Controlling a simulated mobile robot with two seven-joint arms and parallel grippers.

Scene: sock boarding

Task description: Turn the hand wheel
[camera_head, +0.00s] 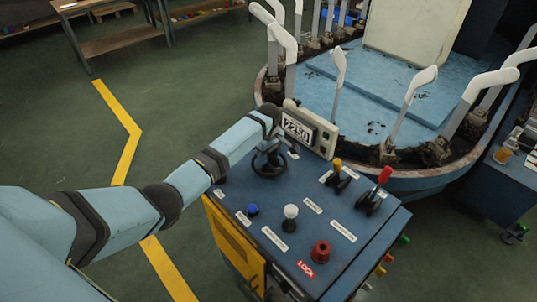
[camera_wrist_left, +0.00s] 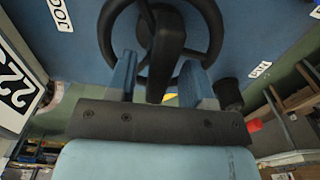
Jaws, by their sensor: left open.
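The hand wheel (camera_head: 268,168) is a dark ring on the blue top of the control console (camera_head: 232,197), near its far left corner. It also shows in the left wrist view (camera_wrist_left: 108,32). My left gripper (camera_head: 270,149) is just above the wheel, pointing down at it. In the left wrist view its two blue fingers (camera_wrist_left: 159,68) are apart, one on each side of the wheel's black handle (camera_wrist_left: 166,45). I cannot tell whether either finger touches the handle. My right gripper is not in view.
A display box (camera_head: 310,129) reading 2250 stands close beside the wheel. The console also has a blue button (camera_head: 252,210), a white knob (camera_head: 290,212), a red knob (camera_head: 320,251) and yellow and red levers. The round machine (camera_head: 400,180) with white sock forms stands behind.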

